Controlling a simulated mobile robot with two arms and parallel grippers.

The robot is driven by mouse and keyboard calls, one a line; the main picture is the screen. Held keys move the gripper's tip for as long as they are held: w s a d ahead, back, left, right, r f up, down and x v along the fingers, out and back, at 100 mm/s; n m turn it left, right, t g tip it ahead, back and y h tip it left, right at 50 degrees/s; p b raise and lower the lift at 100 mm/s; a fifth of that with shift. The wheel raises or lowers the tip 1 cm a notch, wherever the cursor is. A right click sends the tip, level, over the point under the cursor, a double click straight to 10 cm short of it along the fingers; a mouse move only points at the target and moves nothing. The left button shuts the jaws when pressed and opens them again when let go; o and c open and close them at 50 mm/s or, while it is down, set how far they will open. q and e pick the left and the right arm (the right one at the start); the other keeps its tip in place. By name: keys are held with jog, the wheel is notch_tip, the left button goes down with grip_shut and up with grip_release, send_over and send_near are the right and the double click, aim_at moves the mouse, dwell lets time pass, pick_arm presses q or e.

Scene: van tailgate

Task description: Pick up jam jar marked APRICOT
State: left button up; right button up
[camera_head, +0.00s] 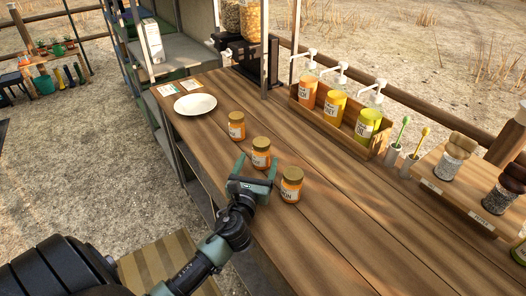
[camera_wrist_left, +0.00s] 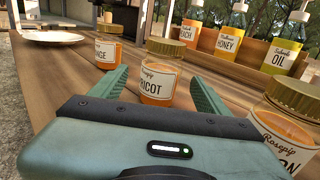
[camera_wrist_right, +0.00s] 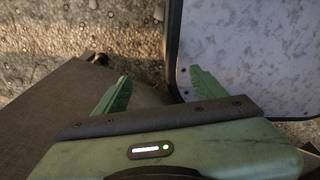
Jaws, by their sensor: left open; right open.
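The apricot jam jar (camera_head: 261,153) is orange with a gold lid and stands upright on the wooden counter, in the middle of three jars. In the left wrist view its label (camera_wrist_left: 158,84) reads "RICOT", the start being hidden. My left gripper (camera_head: 257,169) is open and low over the counter on the near side of this jar. In the left wrist view the jar shows between the two fingers; I cannot tell whether they touch it. My right gripper (camera_wrist_right: 157,84) is open and empty, away from the jars.
One similar jar (camera_head: 236,126), its label ending "NGE", stands farther back, and another (camera_head: 291,184), ending "ON", stands close to the right finger. A white plate (camera_head: 195,104) lies at the far left. A wooden rack (camera_head: 379,147) of pump bottles lines the back.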

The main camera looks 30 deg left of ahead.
pick_arm(q)
jog(key=x, duration=0.7)
jog(key=shift+d+r+p, duration=0.1)
jog(key=shift+r+p, duration=0.15)
jog(key=shift+p, duration=0.05)
grip_shut()
